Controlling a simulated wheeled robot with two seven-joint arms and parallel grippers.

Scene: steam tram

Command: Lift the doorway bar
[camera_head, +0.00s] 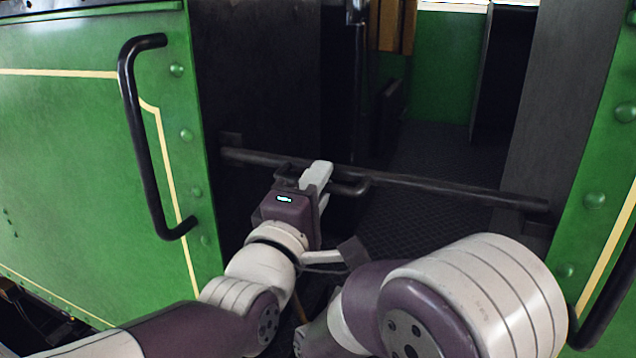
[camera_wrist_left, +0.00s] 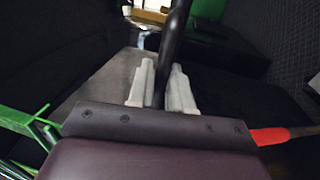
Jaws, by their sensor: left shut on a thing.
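The doorway bar (camera_head: 440,187) is a dark round bar across the tram's doorway, sloping down to the right in the head view. A bent dark handle (camera_head: 352,188) projects from its left half. My left gripper (camera_head: 318,182) is at this handle, its pale fingers shut on it. In the left wrist view, a dark rod of the handle (camera_wrist_left: 172,40) runs between the two fingers (camera_wrist_left: 160,88). Both bar ends lie near the door posts. The gripper hides part of the handle. My right arm fills the lower right of the head view; its gripper does not show.
Green riveted side panels (camera_head: 80,120) flank the doorway. A black grab rail (camera_head: 140,140) stands out from the left panel, close to my left arm. Beyond the bar is a dark textured floor (camera_head: 425,150), open in the middle.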

